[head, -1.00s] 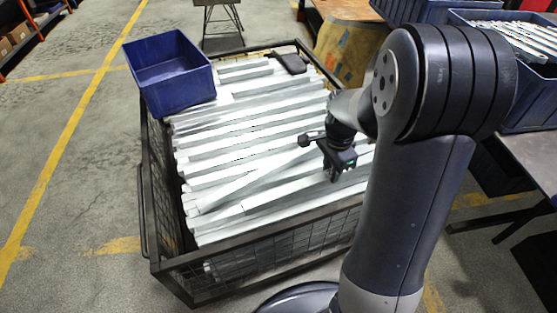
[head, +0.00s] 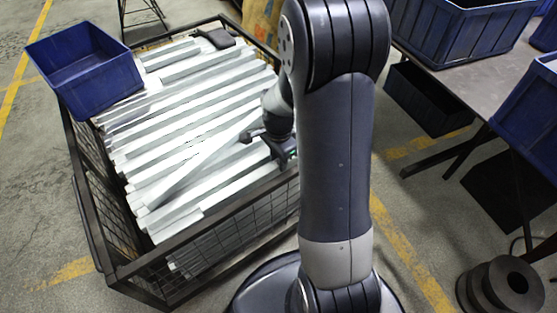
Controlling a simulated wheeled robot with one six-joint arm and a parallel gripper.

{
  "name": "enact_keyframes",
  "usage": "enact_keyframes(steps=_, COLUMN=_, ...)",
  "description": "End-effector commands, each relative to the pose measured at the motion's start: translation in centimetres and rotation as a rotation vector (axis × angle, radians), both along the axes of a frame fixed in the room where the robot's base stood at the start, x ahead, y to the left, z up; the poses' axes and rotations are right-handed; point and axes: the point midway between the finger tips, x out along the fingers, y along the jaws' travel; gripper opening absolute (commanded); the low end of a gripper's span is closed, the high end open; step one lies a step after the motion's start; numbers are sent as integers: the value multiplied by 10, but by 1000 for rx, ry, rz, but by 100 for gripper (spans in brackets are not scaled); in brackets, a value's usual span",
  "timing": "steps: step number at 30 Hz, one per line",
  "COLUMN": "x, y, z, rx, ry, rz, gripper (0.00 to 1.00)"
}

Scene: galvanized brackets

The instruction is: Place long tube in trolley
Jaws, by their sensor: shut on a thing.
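The trolley (head: 205,226) is a dark wire-mesh cage with a solid top rim, left of centre in the head view. It is filled with several long pale galvanized tubes lying side by side. One long tube (head: 190,172) lies at a slant across the others, near the front. My gripper (head: 283,158) is over the right part of the load, at the right end of the slanted tube, and is shut on it. The fingertips and the tube's gripped end are partly hidden by the gripper and my arm.
A blue bin (head: 88,80) sits on the trolley's back left corner. A dark object (head: 216,38) lies at the back of the load. A table (head: 480,70) with blue bins stands at the right. Dark rolls (head: 503,285) stand on the floor at lower right.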

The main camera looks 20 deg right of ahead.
Motion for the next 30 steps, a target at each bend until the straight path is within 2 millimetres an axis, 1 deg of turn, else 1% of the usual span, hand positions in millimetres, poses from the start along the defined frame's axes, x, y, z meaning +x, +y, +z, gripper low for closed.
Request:
enact_keyframes(steps=5, x=1, y=0, z=2, rx=0, ry=-3, rz=0, gripper=0)
enact_keyframes(steps=10, x=1, y=0, z=-3, rx=-1, ry=-2, rz=0, gripper=0)
enact_keyframes(steps=11, x=0, y=0, z=-3, rx=0, ry=-1, rz=0, gripper=29)
enact_keyframes(steps=14, x=0, y=0, z=-2, rx=0, ry=-1, rz=0, gripper=36)
enact_keyframes(steps=20, x=0, y=0, z=-2, rx=0, ry=-1, rz=0, gripper=36)
enact_keyframes(steps=23, x=0, y=0, z=3, rx=-1, ry=-2, rz=0, gripper=36)
enact_keyframes(steps=26, x=1, y=0, z=16, rx=-1, ry=-5, rz=0, gripper=36)
enact_keyframes(steps=30, x=1, y=0, z=46, rx=-2, ry=-7, rz=0, gripper=36)
